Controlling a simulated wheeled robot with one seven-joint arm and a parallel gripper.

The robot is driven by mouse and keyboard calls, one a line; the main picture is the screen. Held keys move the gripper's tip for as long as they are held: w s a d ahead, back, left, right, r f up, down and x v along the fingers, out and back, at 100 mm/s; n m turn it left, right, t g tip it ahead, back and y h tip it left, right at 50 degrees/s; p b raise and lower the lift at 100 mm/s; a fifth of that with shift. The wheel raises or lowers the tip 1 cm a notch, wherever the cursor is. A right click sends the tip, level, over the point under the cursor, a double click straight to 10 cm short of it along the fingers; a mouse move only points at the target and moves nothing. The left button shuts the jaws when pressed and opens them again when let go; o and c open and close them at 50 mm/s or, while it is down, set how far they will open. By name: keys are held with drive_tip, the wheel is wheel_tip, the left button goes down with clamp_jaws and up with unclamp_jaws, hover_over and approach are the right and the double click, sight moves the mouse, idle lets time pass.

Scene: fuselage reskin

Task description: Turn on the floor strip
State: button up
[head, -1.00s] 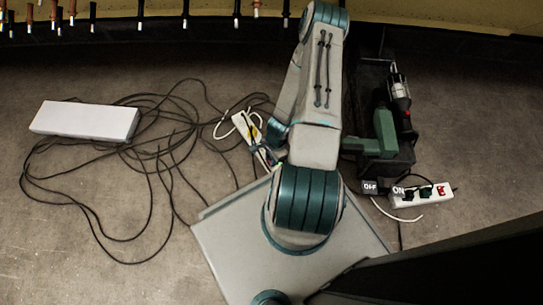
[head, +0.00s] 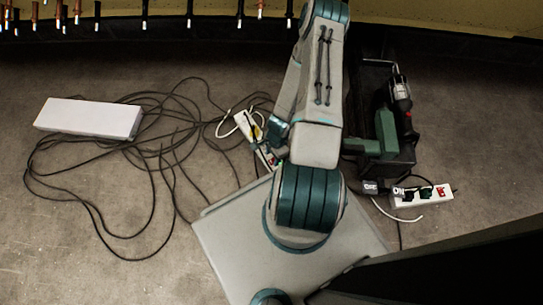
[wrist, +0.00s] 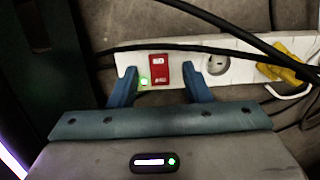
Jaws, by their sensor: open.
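A white floor strip (head: 246,123) with a yellow plug lies on the floor left of my arm in the head view, partly hidden by the arm. In the wrist view the strip (wrist: 217,72) runs across the picture, with a red rocker switch (wrist: 160,69), a round socket and the yellow plug (wrist: 290,67). A green glow (wrist: 144,81) shows just left of the switch. My gripper (wrist: 158,82) is open and empty, its two blue fingers either side of the switch. Whether the fingertips touch the strip cannot be told. In the head view my gripper is mostly hidden.
A second white strip (head: 436,194) with black plugs and a red switch lies at right, beside small dark labelled tags. Black cables (head: 150,205) tangle across the left floor near a white box (head: 88,118).

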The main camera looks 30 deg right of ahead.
wheel_tip(320, 180, up, 12)
drive_tip(key=d+p, duration=0.1)
drive_tip(key=p, duration=0.3)
drive_tip(key=shift+d+p, duration=0.3)
drive_tip(key=shift+p, duration=0.05)
drive_tip(key=shift+w, duration=0.1)
drive_tip(key=w+a+r+n+t+p, duration=0.1)
drive_tip(key=w+a+r+n+p, duration=0.35)
drive_tip(key=r, duration=1.05)
drive_tip(key=d+r+n+p, duration=0.15)
drive_tip(key=r+p, duration=0.55)
drive_tip(key=r, duration=0.8)
drive_tip(key=w+a+r+n+t+p, duration=0.1)
drive_tip(key=w+a+r+n+p, duration=0.35)
drive_tip(key=r, duration=0.95)
drive_tip(key=s+a+r+n+p, duration=0.1)
drive_tip(key=s+r+p, duration=0.4)
drive_tip(key=r, duration=0.7)
drive_tip(key=s+a+r+n+h+p, duration=0.1)
drive_tip(key=s+r+p, duration=0.4)
drive_tip(key=r, duration=0.7)
drive_tip(key=s+a+r+n+p, duration=0.2)
drive_tip(key=s+r+n+p, duration=0.2)
drive_tip(key=r+p, duration=0.4)
wheel_tip(320, 180, up, 4)
drive_tip(key=shift+s+a+r+n+t+h, duration=0.15)
drive_tip(key=shift+s+a+n+t+h, duration=0.15)
drive_tip(key=shift+s+a+n+t, duration=0.15)
